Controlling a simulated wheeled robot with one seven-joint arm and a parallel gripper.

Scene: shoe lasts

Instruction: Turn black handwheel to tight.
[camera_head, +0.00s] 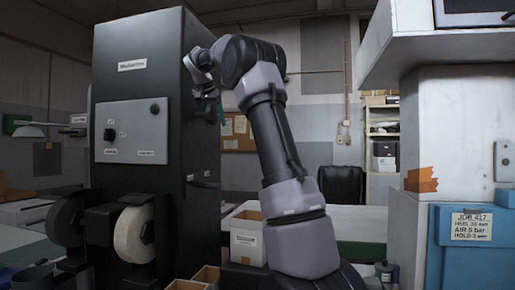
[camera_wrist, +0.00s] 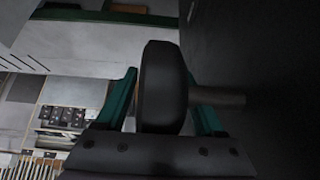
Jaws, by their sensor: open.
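The black handwheel (camera_wrist: 163,85) is a thick dark disc seen nearly edge-on in the wrist view. Its short shaft (camera_wrist: 218,96) runs right to a dark cabinet side. My gripper (camera_wrist: 160,76) is open, with one green finger on each side of the disc's thickness. The left finger is close to the outer face; I cannot tell if it touches. The right finger is between the disc and the cabinet, by the shaft. In the head view my gripper (camera_head: 212,103) is at the right side of the tall dark cabinet (camera_head: 150,75); the handwheel cannot be made out there.
A grey control panel (camera_head: 131,130) with black knobs is on the cabinet front. A lever (camera_head: 203,183) sticks out below my gripper. A pale roller (camera_head: 134,234) and a dark one are in front.

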